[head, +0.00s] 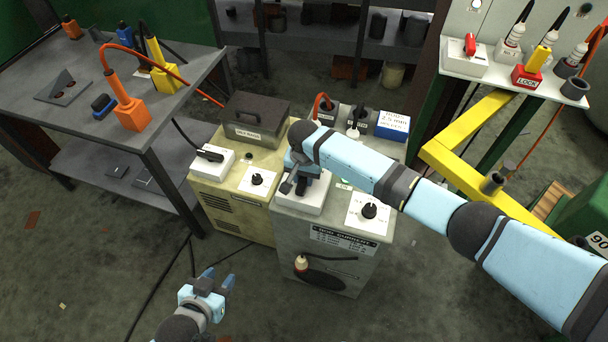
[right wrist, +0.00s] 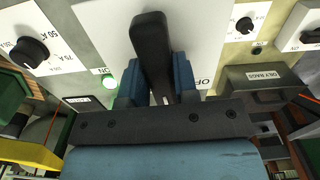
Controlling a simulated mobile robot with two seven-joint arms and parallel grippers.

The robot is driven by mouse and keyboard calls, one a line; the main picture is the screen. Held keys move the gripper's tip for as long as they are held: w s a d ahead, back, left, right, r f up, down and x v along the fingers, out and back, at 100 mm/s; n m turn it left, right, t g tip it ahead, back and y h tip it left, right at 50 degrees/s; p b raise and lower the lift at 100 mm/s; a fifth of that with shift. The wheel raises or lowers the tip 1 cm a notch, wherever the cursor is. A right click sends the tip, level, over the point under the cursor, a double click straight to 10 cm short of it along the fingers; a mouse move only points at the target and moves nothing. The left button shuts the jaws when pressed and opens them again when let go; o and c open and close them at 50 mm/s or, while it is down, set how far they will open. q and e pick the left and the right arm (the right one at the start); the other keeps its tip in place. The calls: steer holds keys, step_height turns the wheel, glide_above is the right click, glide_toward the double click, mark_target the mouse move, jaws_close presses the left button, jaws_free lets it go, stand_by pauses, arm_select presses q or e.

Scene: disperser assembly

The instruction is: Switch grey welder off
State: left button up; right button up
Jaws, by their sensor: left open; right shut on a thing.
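The grey welder (head: 325,252) stands in the middle of the head view, with a white switch plate and a dial (head: 370,210) on top. My right gripper (head: 302,172) reaches down over the plate. In the right wrist view its blue fingers (right wrist: 158,82) are shut on the black switch lever (right wrist: 153,45). The lever lies between the ON marking on the left and the partly hidden OFF marking (right wrist: 204,82) on the right. A green lamp (right wrist: 109,82) beside ON looks lit. My left gripper (head: 213,286) is open and empty, low over the floor.
A yellowish welder (head: 232,208) with its own switch (head: 210,155) and a dark lidded box (head: 255,119) stands directly left. A work table (head: 150,112) with orange and yellow tools is further left. A yellow frame (head: 465,175) is on the right. Cables cross the floor.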

steer(key=n+p, duration=0.2)
steer(key=n, duration=0.1)
steer(key=shift+d+r+n+p, duration=0.1)
steer(key=shift+r+n+p, duration=0.05)
steer(key=shift+n+p, duration=0.15)
steer(key=n+p, duration=0.1)
steer(key=n, duration=0.1)
steer(key=shift+n, duration=0.3)
steer(key=n+p, duration=0.1)
steer(key=n, duration=0.1)
steer(key=shift+n, duration=0.4)
steer(key=n+p, duration=0.1)
steer(key=n, duration=0.2)
steer(key=shift+w+d+n, duration=0.1)
steer(key=shift+n, duration=0.2)
steer(key=shift+w+n, duration=0.1)
steer(key=shift+n, duration=2.2)
steer(key=o, duration=0.9)
